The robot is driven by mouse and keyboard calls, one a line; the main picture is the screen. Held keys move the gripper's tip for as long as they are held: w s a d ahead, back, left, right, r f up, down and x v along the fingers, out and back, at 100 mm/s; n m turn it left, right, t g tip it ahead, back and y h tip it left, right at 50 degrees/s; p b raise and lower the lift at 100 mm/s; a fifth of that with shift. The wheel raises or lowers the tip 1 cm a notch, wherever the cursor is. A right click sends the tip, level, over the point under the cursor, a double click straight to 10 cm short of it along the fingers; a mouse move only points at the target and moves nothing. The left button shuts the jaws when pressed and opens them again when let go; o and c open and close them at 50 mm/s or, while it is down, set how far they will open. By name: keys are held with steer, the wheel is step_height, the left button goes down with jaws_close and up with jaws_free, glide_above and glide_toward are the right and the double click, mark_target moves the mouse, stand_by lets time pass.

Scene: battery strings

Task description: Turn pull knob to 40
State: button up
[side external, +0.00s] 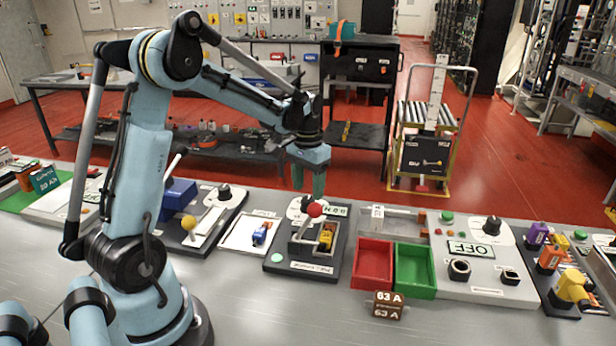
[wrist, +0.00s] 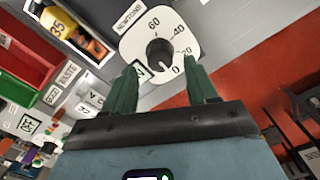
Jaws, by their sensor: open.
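The pull knob is a black round knob (wrist: 160,54) on a white dial plate (wrist: 134,44) in the wrist view. The dial reads 0, 20, 40 and 60, with a label "NEWTONS" beside it. I cannot tell exactly which mark the knob points to.
A red bin (side external: 372,287) and a green bin (side external: 432,265) stand to the right of the station. A yellow piece (side external: 326,238) sits in the station. Other dark knobs stand on panels left (side external: 224,193) and right (side external: 491,226).

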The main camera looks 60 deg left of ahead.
mark_target(308, 199)
steer(key=shift+f, duration=0.1)
steer(key=shift+f, duration=1.65)
steer(key=c, duration=0.9)
steer(key=n, duration=0.5)
steer(key=shift+n, duration=0.4)
